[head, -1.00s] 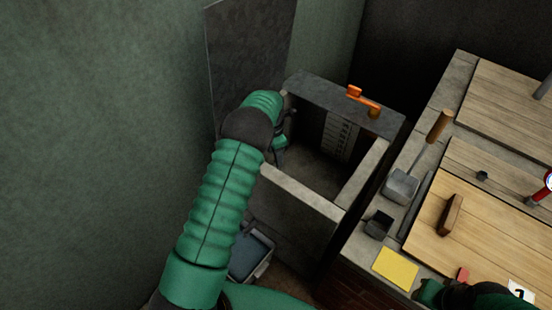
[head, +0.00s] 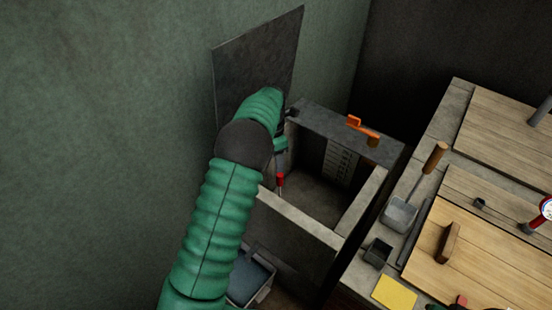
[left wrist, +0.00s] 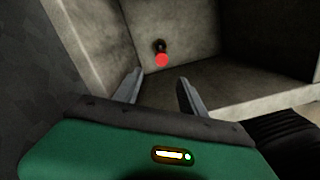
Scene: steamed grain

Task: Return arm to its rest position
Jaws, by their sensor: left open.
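My left arm (head: 213,225) reaches in from the bottom left, over the near left side of an open-topped grey stone box (head: 300,217). My left gripper (head: 281,160) is partly hidden behind its own wrist, at the box's left side. In the left wrist view its two fingers (left wrist: 157,92) are spread apart with nothing between them. Beyond them a red-tipped dark knob (left wrist: 162,60) shows against the box's inside. A red piece (head: 280,180) also shows just below the gripper in the head view. Only a green sliver of my right arm shows at the bottom edge.
A dark upright panel (head: 250,70) stands behind my left wrist. An orange handle (head: 362,131) sits on the box's far rim. To the right, a worktop holds a wooden-handled scoop (head: 400,212), a yellow square (head: 394,291) and a wooden block (head: 448,242).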

